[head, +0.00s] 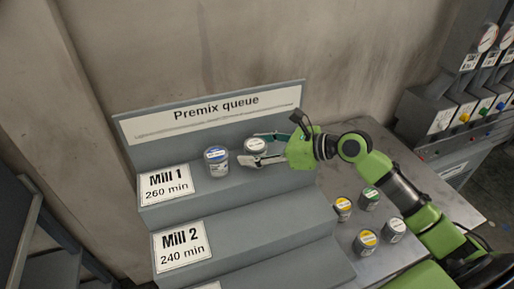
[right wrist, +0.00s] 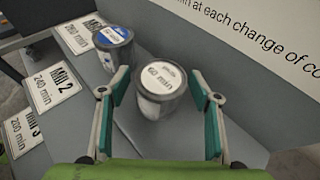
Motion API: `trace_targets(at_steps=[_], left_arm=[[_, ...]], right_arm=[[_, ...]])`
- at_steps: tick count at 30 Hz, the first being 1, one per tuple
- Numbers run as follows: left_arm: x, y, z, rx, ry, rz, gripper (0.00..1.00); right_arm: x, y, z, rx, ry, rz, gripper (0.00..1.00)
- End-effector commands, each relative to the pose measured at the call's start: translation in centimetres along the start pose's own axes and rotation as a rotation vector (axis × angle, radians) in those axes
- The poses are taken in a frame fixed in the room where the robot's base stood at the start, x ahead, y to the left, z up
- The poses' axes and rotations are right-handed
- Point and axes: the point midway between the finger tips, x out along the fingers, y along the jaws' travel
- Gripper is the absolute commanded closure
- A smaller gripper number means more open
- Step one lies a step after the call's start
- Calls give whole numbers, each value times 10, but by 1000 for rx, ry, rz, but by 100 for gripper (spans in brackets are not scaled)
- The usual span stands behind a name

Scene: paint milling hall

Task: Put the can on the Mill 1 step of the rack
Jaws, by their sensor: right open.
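The grey stepped rack (head: 245,215) has a "Premix queue" sign, with the Mill 1 label (head: 166,186) on its top step and Mill 2 (head: 181,246) on the step below. My left gripper is out of view.
Several cans, such as a yellow-lidded one (head: 366,241), stand on the metal table (head: 325,187) right of the rack, under my right arm. A machine with gauges and coloured knobs (head: 462,100) is at right. The Mill 2 step looks empty.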

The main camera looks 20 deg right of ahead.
Motion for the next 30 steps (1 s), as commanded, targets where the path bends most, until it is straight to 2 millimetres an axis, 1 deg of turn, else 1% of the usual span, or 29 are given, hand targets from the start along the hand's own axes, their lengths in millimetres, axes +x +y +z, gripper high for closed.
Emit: trace_targets(at_steps=[3,5,8,15,21,24,30], left_arm=[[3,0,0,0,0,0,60],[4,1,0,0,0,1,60],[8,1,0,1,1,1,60],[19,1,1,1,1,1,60],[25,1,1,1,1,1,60],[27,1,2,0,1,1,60],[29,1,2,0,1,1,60]], right_arm=[[-1,0,2,-1,0,-1,42],[-7,-1,0,1,2,-1,42],[-21,-1,-1,0,3,-2,42],[-64,1,-1,-1,4,0,42],[-94,0,0,-1,2,0,42],[-105,0,1,2,0,-1,42],[-118,0,2,1,0,1,42]])
